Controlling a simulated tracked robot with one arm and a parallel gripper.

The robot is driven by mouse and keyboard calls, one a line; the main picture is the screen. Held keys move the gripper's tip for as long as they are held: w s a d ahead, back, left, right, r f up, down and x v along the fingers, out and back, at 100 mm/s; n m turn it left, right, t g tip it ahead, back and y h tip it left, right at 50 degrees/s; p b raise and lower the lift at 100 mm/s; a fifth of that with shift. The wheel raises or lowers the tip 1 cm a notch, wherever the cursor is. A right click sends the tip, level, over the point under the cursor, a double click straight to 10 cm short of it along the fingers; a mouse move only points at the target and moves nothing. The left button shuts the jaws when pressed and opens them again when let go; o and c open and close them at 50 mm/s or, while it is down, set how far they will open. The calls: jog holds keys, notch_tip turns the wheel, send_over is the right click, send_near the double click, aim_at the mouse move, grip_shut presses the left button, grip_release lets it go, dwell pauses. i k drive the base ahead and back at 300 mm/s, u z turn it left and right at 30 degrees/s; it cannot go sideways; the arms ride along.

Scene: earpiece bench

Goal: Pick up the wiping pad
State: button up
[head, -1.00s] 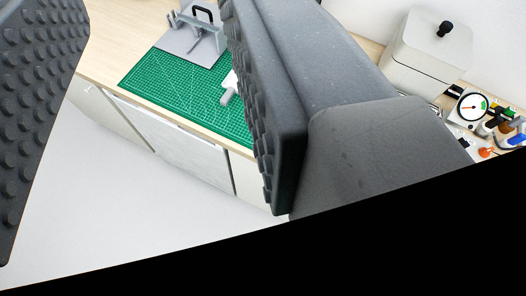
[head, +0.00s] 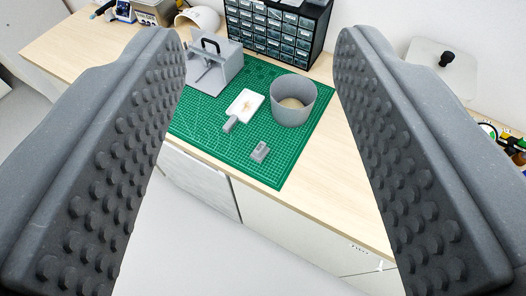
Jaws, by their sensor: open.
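A white square pad (head: 246,103) with a brownish mark and a short grey handle lies on the green cutting mat (head: 208,140); it looks like the wiping pad. Its handle points toward the bench's front edge. My gripper (head: 260,45) is open and empty, its two dark studded fingers at the left and right of the picture. The pad shows in the gap between them, farther off and untouched.
A small grey block (head: 259,152) and a grey round bin (head: 293,103) are on the mat near the pad. A grey stand with a black handle (head: 212,68) is at the mat's back left. A drawer cabinet (head: 275,30) stands behind. Bare wood (head: 345,190) lies right of the mat.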

aim_at(261, 150)
jog(key=k, duration=1.25)
jog(key=u, duration=0.45)
jog(key=i, duration=2)
jog(key=z, duration=0.3)
